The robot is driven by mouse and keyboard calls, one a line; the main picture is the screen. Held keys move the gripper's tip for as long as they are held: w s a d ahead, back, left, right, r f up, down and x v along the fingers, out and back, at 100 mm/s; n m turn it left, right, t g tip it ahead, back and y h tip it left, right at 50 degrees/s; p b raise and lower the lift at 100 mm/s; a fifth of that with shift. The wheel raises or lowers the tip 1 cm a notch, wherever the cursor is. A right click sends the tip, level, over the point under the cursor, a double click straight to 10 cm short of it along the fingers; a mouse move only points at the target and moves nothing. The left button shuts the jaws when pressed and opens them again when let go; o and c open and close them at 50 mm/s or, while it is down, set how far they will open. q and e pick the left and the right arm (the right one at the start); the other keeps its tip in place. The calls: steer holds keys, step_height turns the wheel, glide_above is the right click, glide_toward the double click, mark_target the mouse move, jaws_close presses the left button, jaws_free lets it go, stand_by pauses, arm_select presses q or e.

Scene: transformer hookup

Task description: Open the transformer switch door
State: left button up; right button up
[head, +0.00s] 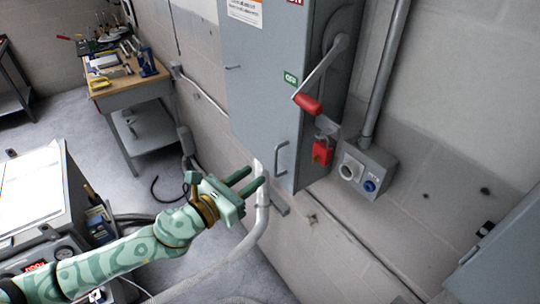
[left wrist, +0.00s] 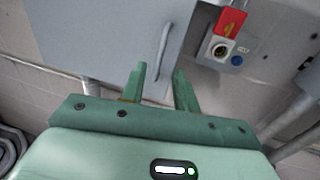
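The transformer switch box is a tall grey cabinet on the wall, and its door (head: 262,85) is closed in the head view. The door handle (head: 281,158) is a small grey bar low on the door's right side. It also shows in the left wrist view (left wrist: 162,48), just beyond the fingers. My left gripper (head: 251,182) is open and empty, below and left of the handle in the head view, apart from it. In the left wrist view its two fingers (left wrist: 159,84) stand apart. My right gripper is not in view.
A red-gripped lever (head: 308,103) and a red lock (head: 321,152) are on the cabinet's right side. A socket box (head: 365,170) hangs right of it. A conduit (head: 262,212) runs below the cabinet. A workbench (head: 122,78) stands at the back left.

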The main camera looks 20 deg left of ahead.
arm_select(q)
steer(key=p+x, duration=0.1)
steer(key=x, duration=0.6)
steer(key=shift+w+d, duration=0.1)
steer(key=shift+w, duration=0.05)
jaws_close()
